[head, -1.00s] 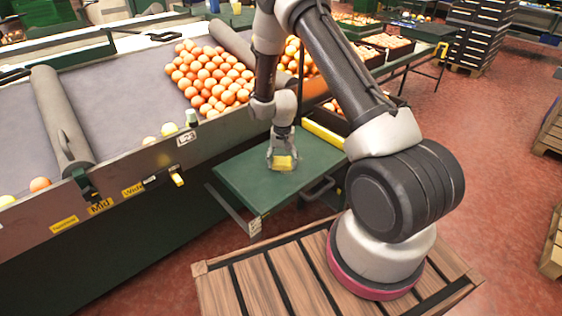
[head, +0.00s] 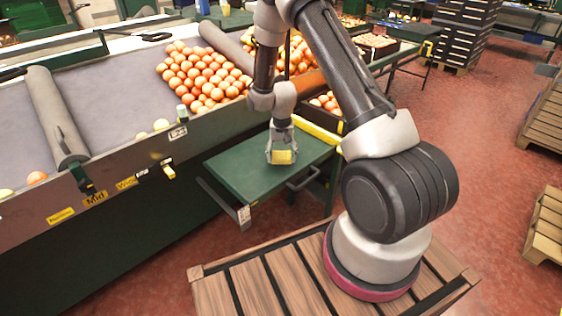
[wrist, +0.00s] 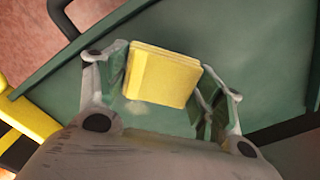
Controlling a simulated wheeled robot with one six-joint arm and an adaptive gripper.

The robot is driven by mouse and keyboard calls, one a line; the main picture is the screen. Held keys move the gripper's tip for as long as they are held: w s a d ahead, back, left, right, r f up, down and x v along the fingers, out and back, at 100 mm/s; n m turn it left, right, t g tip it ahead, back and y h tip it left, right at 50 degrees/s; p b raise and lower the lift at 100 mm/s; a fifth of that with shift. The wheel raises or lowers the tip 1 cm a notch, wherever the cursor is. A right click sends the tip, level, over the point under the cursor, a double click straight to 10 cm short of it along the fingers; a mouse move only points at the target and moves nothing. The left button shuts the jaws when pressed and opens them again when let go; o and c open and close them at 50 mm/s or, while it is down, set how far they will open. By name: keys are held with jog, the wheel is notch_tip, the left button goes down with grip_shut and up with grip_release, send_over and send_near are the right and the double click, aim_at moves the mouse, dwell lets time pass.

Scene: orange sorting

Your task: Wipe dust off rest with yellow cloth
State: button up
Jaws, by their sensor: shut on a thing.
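The yellow cloth (wrist: 160,76) is a folded block held between the two fingers of my gripper (wrist: 165,85) in the wrist view. It also shows in the head view (head: 282,157). My gripper (head: 282,155) points down over the green rest (head: 238,175), a flat panel beside the sorting table. The cloth is at or just above the panel surface; I cannot tell if it touches. A pale dusty smudge (wrist: 135,106) shows on the green surface near the cloth in the wrist view.
The sorting table (head: 110,85) with a heap of oranges (head: 208,75) stands at the left. Pallets (head: 545,225) lie on the red floor at right.

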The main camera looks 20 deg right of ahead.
aim_at(282, 155)
jog(key=shift+r, duration=2.5)
